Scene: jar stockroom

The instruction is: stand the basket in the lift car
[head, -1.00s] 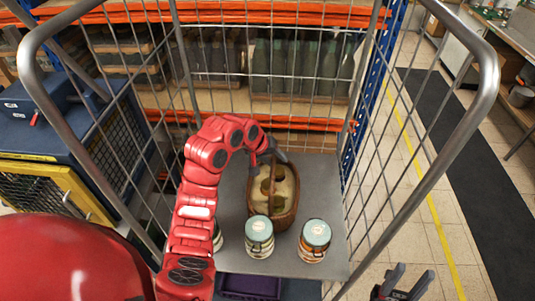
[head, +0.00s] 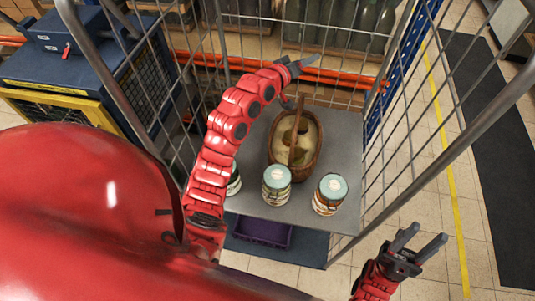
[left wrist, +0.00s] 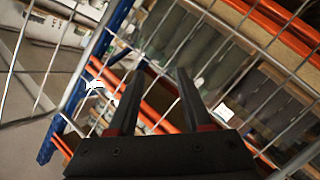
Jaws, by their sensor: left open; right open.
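A brown wicker basket (head: 273,158) with a raised handle (head: 299,128) stands upright on the grey deck (head: 342,150) of a wire cage trolley. Something pale fills it; I cannot tell what. My left gripper (head: 311,63) is above and beyond the basket, apart from it, near the trolley's back mesh. It is open and empty; in the left wrist view its two fingers (left wrist: 158,85) point toward wire mesh and racking. My right gripper (head: 427,240) is open and empty, outside the trolley at lower right. A blue box with mesh sides and a yellow frame (head: 62,102) is at left; I cannot tell whether it is the lift car.
Two lidded jars (head: 277,186) (head: 329,195) stand before the basket; another (head: 234,180) is partly hidden by my left arm. A purple crate (head: 262,233) lies below the deck. Trolley bars (head: 457,139) rise at the sides. Open tiled floor lies right.

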